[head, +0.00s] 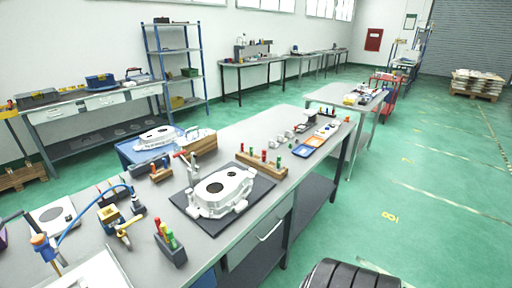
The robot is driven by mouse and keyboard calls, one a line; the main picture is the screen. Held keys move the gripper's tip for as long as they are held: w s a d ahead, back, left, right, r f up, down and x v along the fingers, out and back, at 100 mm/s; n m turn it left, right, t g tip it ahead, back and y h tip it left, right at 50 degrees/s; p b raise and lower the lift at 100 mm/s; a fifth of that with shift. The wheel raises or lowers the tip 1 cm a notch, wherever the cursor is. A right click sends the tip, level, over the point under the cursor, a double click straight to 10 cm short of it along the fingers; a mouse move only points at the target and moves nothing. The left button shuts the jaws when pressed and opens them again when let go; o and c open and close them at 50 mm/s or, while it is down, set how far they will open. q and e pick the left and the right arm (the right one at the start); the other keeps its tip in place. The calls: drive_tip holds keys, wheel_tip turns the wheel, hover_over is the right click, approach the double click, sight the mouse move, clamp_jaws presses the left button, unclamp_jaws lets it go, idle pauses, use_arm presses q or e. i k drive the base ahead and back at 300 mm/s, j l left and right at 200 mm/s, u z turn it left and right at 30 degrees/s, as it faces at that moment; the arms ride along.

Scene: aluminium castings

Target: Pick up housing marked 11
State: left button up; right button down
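A white cast housing (220,192) with a round dark opening in its top lies on a black mat (259,190) on the near grey workbench (222,142). A second white casting (158,138) lies further back, at the blue cart (128,152) behind the bench. No number can be read on either casting at this size. Neither of my grippers shows in the head view.
Around the mat stand a wooden block with coloured handles (262,163), a dark holder with coloured tools (170,246) and a red-handled clamp (188,168). A blue hose (84,222) lies at left.

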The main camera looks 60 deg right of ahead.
sight(217, 196)
drive_tip(key=z, duration=1.45)
drive_tip(key=i+l+u, duration=0.1)
drive_tip(key=l, duration=0.3)
drive_tip(key=i+l, duration=0.15)
drive_tip(key=l, duration=0.3)
drive_tip(key=i+u, duration=0.05)
